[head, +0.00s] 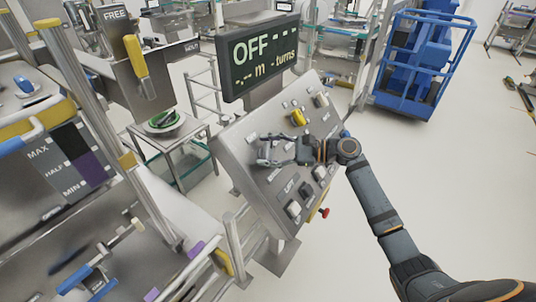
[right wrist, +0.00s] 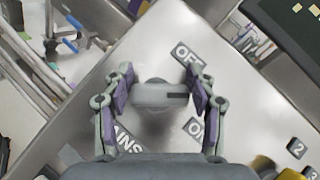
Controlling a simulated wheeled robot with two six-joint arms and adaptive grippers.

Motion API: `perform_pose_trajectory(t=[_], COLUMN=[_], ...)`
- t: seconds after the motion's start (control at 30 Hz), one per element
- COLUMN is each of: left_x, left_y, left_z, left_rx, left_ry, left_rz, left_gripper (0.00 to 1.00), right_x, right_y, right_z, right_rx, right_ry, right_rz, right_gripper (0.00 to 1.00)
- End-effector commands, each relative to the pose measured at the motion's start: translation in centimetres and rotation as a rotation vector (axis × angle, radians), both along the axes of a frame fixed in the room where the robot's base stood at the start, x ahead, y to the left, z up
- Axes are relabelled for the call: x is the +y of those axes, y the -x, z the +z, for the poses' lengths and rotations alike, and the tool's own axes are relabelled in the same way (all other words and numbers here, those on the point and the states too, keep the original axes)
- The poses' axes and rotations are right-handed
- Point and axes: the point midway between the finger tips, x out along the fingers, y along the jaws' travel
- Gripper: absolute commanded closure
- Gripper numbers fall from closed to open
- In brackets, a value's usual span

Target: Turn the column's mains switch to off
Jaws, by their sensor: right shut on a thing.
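The mains switch is a grey bar-shaped knob (right wrist: 155,95) on the sloping metal panel (head: 238,150). In the right wrist view it lies between the purple finger pads of my right gripper (right wrist: 158,92), which is shut on it. Its dark mark points right, between the OFF label (right wrist: 187,54) and the ON label (right wrist: 194,129). A partly hidden MAINS label (right wrist: 127,141) is below left of the knob. In the head view my right gripper (head: 266,151) reaches across the panel and covers the knob. My left gripper is not in view.
A display (head: 260,57) reading OFF stands above the panel. Other knobs, including a yellow one (head: 298,117), and a red button (head: 324,212) sit close to my right arm. A blue cart (head: 420,65) is at the back right. The floor to the right is clear.

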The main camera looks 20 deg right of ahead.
Motion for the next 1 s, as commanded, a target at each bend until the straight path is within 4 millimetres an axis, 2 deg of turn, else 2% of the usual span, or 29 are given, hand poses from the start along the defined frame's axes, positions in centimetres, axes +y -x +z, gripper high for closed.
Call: perform_pose_trajectory(t=[0.33,0.7,1.0], left_x=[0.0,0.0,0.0], left_y=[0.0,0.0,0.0], left_z=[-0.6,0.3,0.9], left_rx=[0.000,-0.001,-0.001], left_ry=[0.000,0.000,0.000], left_rz=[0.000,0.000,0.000], left_gripper=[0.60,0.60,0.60], right_x=[0.2,0.3,0.3], right_y=[0.2,0.6,0.7], right_z=[-0.1,-0.2,-0.4], right_rx=[-0.154,-0.302,-0.377], right_ry=[0.198,0.389,0.487], right_rz=[0.209,0.414,0.518], right_gripper=[0.74,0.74,0.74])
